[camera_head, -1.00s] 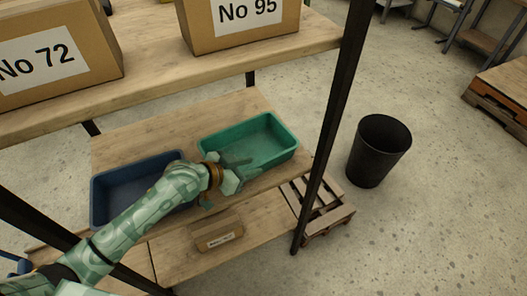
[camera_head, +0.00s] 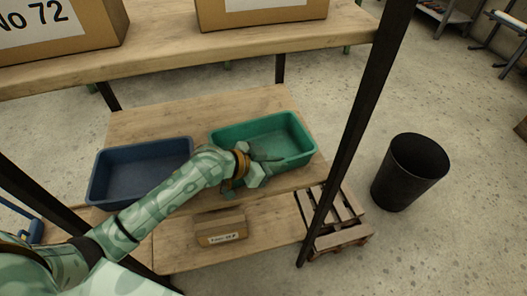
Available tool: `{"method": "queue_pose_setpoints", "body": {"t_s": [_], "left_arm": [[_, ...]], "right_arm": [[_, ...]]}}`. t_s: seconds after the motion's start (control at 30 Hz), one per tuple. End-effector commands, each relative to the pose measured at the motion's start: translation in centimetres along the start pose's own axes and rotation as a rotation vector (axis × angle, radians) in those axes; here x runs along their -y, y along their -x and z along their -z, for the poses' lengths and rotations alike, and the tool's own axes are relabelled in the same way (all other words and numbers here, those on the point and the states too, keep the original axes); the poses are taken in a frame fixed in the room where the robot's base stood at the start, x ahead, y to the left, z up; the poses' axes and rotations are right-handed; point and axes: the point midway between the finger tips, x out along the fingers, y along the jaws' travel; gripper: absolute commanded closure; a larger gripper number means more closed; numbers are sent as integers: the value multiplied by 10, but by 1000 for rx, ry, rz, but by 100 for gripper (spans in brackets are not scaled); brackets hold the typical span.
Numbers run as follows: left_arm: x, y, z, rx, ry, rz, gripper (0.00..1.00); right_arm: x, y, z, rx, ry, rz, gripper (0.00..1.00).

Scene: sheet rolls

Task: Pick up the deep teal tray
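The deep teal tray (camera_head: 290,132) is an empty green-teal open box on the wooden lower shelf, right of a dark blue tray (camera_head: 120,168). My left gripper (camera_head: 254,172) is at the teal tray's near wall, toward its left end. Its fingers look spread, one over the inside of the tray and one on the near side. It hides part of the near rim, and I cannot tell whether it touches it. The teal tray rests flat on the shelf. My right gripper is not in view.
A dark post (camera_head: 350,135) stands just right of the teal tray. An upper shelf (camera_head: 200,58) with cardboard boxes is above. A small labelled box (camera_head: 220,229) sits on a lower board. A pallet (camera_head: 333,215) and black bin (camera_head: 408,172) stand right.

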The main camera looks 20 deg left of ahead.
Motion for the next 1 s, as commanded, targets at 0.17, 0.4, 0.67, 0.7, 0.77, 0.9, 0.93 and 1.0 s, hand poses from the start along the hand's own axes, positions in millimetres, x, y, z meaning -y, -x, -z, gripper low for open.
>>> {"method": "queue_pose_setpoints", "body": {"t_s": [0.17, 0.4, 0.67, 0.7, 0.77, 0.9, 0.93, 1.0], "left_arm": [[0, 0, -1, 1, 1, 0, 100], [0, 0, 0, 0, 2, 0, 100], [1, 13, 23, -1, -2, 2, 100], [1, 16, 29, -2, -2, 2, 100], [-1, 28, 34, 1, -3, 3, 100], [-7, 66, 51, 1, -6, 2, 100], [-8, 76, 55, 1, -7, 3, 100], [-12, 97, 61, 3, -7, 2, 100]], "right_arm": [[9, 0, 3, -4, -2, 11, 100], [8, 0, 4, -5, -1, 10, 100], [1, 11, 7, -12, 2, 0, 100], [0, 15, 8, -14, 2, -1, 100], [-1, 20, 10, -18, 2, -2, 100], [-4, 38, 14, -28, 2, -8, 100], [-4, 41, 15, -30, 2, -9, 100], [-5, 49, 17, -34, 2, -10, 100]]}}
